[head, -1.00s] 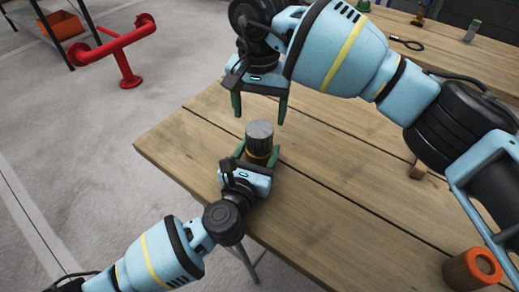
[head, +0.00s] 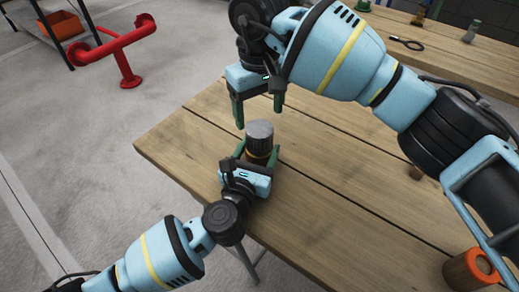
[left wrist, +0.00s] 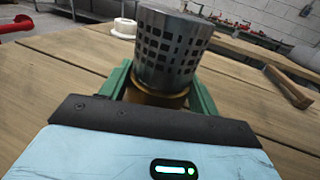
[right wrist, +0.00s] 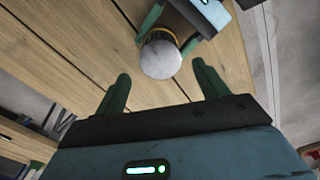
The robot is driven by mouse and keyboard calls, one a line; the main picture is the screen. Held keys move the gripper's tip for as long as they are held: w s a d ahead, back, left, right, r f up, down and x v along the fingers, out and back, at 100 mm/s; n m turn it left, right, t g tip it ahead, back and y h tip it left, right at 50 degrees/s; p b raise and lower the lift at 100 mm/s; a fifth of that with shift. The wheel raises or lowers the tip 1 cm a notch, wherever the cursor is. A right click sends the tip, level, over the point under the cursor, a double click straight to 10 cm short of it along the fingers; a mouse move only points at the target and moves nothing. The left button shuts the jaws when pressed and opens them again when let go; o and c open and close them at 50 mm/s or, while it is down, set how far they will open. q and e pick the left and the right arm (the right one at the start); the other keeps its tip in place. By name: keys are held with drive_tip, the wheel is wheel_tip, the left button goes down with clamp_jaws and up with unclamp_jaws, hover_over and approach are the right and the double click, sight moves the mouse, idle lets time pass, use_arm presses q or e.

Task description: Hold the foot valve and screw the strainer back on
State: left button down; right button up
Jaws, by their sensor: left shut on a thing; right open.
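The strainer (head: 260,138) is a grey metal cylinder with rows of square holes, and it shows closely in the left wrist view (left wrist: 170,48). It sits upright on top of the brass foot valve (left wrist: 157,97); I cannot tell how far it is screwed on. My left gripper (head: 257,155) is shut on the foot valve, low at the table. My right gripper (head: 258,115) is open and empty above the strainer, pointing down. In the right wrist view the strainer's round closed top (right wrist: 160,57) lies beyond and between the spread fingers, apart from them.
The wooden table (head: 330,190) is mostly clear around the valve. An orange-rimmed cylinder (head: 470,269) stands at the near right. A white ring-shaped part (left wrist: 123,28) stands behind the strainer. A red pipe stand (head: 124,52) is on the floor, left.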

sight(259, 128)
drive_tip(key=shift+f, duration=0.1)
drive_tip(key=shift+f, duration=3.95)
drive_tip(key=shift+c, duration=0.3)
drive_tip(key=c, duration=0.7)
drive_tip(key=o, duration=0.9)
drive_tip(key=shift+c, duration=0.2)
drive_tip(key=shift+r, duration=2.3)
